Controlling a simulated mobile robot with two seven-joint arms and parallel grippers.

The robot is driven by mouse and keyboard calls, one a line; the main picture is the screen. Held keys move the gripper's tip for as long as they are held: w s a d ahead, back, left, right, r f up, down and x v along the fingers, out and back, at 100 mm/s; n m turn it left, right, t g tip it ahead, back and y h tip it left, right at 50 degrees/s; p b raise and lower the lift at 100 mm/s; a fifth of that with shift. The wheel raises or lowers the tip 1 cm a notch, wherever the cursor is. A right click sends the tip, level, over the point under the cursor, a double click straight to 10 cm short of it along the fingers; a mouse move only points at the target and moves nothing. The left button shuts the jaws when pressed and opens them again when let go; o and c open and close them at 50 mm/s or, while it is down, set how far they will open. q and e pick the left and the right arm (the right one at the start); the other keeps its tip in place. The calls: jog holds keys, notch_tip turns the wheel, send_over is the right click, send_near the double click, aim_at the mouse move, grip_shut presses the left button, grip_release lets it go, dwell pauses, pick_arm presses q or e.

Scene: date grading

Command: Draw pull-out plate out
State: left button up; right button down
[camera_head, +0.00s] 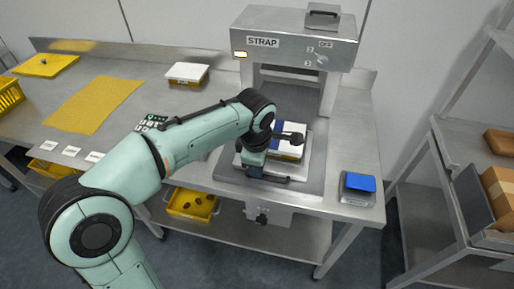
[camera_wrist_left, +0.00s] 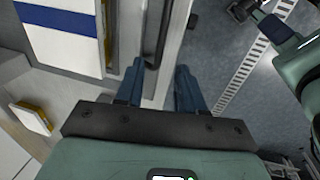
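The pull-out plate (camera_head: 308,158) is a light grey tray under the strap machine. It carries a white and blue box (camera_head: 287,140), which also shows in the left wrist view (camera_wrist_left: 62,50). A dark bar handle (camera_head: 279,180) runs along the plate's front edge. My left gripper (camera_head: 255,170) is at this front edge. In the left wrist view, my left fingertips (camera_wrist_left: 160,75) are apart, with the end of the handle (camera_wrist_left: 154,30) between them; I cannot tell whether they touch it. A green arm part, seemingly my right arm (camera_wrist_left: 300,70), shows at upper right; its fingers are unclear.
The strap machine (camera_head: 300,38) arches over the plate. A blue-topped scale (camera_head: 358,188) stands right of it on the bench. A white-topped box (camera_head: 187,72) and a yellow mat (camera_head: 95,104) lie left. Open floor lies in front of the bench; a shelf rack (camera_head: 440,190) stands right.

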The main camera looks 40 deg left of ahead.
pick_arm(q)
notch_tip(320, 180, up, 7)
jog(key=s+p, duration=0.1)
jog(key=shift+d, duration=0.35)
pick_arm(e)
jog(key=shift+w+r, duration=0.2)
jog(key=shift+r, duration=0.4)
pick_arm(q)
jog(key=shift+s, duration=0.15)
pick_arm(e)
jog(key=shift+s, duration=0.15)
